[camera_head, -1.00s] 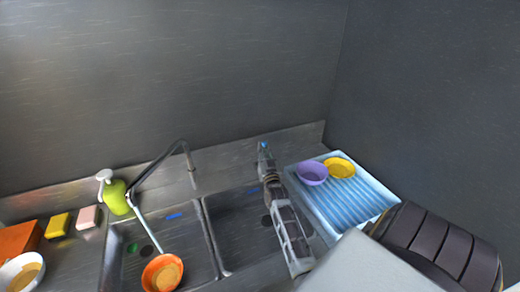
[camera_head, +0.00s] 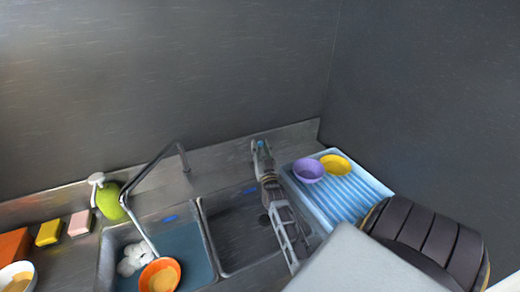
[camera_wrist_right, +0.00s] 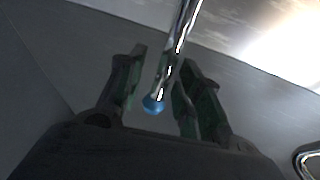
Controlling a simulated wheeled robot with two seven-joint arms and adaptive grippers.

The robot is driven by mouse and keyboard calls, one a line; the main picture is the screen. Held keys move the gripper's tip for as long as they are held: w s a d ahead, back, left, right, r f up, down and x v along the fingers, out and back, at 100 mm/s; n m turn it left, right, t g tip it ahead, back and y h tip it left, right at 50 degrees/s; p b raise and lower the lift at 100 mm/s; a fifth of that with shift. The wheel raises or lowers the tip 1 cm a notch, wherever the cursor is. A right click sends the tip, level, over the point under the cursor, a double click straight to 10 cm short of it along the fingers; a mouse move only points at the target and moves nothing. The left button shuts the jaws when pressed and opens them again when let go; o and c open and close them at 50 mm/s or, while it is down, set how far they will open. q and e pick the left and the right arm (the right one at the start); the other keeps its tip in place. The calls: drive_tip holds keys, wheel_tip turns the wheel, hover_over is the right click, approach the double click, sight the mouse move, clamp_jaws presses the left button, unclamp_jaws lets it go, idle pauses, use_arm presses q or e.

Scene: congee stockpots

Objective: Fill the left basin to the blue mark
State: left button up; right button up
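The left basin (camera_head: 201,262) holds blue-grey water (camera_head: 190,245) with white foam (camera_head: 130,260). The blue mark (camera_head: 169,218) shows on its back wall, a little above the water's far edge. The faucet (camera_head: 150,170) reaches over this basin, and a pale streak runs down from its end. An orange bowl (camera_head: 160,262) with yellowish contents is at the basin's front. My right gripper (camera_head: 261,150) is at the back ledge behind the right basin. In the wrist view, its open fingers (camera_wrist_right: 160,98) stand on either side of a metal rod with a blue tip (camera_wrist_right: 153,104). My left gripper is out of view.
The right basin (camera_head: 228,232) looks empty, with a blue mark at its back. A light blue drying rack (camera_head: 350,200) holds purple (camera_head: 308,170) and yellow (camera_head: 335,163) bowls. A green dispenser (camera_head: 108,200), sponges (camera_head: 48,232) and a white bowl (camera_head: 18,278) stand left.

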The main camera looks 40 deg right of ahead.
drive_tip(key=shift+f, duration=0.3)
drive_tip(key=v, duration=0.7)
drive_tip(key=shift+s, duration=0.15)
drive_tip(key=shift+a+r, duration=0.1)
idle(6.8)
